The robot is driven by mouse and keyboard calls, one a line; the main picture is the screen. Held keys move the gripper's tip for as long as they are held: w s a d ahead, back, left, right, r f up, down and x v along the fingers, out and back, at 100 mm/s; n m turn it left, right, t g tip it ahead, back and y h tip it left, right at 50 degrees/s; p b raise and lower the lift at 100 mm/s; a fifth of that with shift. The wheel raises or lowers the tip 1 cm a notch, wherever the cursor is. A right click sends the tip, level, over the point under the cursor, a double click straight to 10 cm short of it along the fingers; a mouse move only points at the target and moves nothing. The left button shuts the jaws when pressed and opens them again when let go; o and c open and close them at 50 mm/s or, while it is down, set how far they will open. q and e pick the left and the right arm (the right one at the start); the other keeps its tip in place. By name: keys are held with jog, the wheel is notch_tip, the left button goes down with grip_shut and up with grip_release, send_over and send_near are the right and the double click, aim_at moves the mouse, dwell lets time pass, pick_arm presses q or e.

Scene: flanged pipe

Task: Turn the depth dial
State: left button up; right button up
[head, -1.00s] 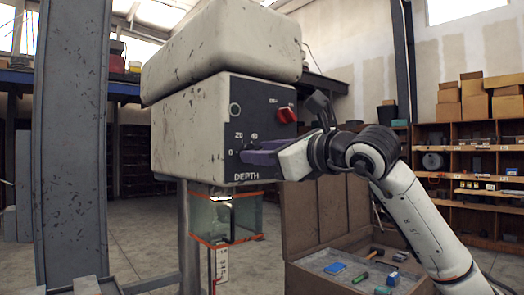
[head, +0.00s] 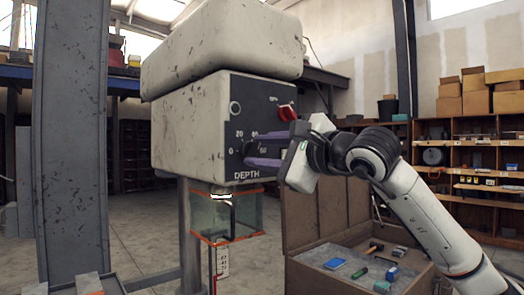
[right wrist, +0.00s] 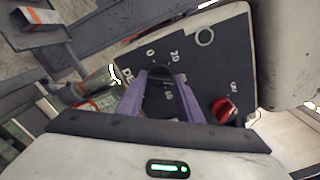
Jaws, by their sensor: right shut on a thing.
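The depth dial (head: 249,149) is a dark knob on the black panel, above the word DEPTH and beside a printed number scale. It also shows in the right wrist view (right wrist: 158,98) as a black knob between two purple fingers. My right gripper (head: 254,149) reaches the panel from the right, with one purple finger above the dial and one below it. In the right wrist view my gripper (right wrist: 160,77) is shut on the dial, a finger along each side. The fingers hide part of the dial and scale. My left gripper is not in view.
A red knob (head: 287,113) sits above my right gripper on the same panel (head: 262,100). A clear guard with orange edges (head: 226,218) hangs below the machine head. An open case with tools (head: 345,262) stands below my right arm. A grey column (head: 72,140) rises at left.

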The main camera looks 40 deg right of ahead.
dwell(0.4)
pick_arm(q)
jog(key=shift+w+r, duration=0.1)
pick_arm(e)
jog(key=o, duration=1.1)
jog(key=shift+s, duration=0.1)
jog(key=shift+s, duration=0.3)
pick_arm(q)
jog(key=b, duration=0.1)
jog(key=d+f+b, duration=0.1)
jog(key=b, duration=0.1)
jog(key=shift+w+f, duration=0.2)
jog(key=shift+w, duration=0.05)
pick_arm(e)
jog(key=s, duration=0.9)
jog(key=shift+s+d, duration=0.3)
jog(key=shift+d, duration=0.1)
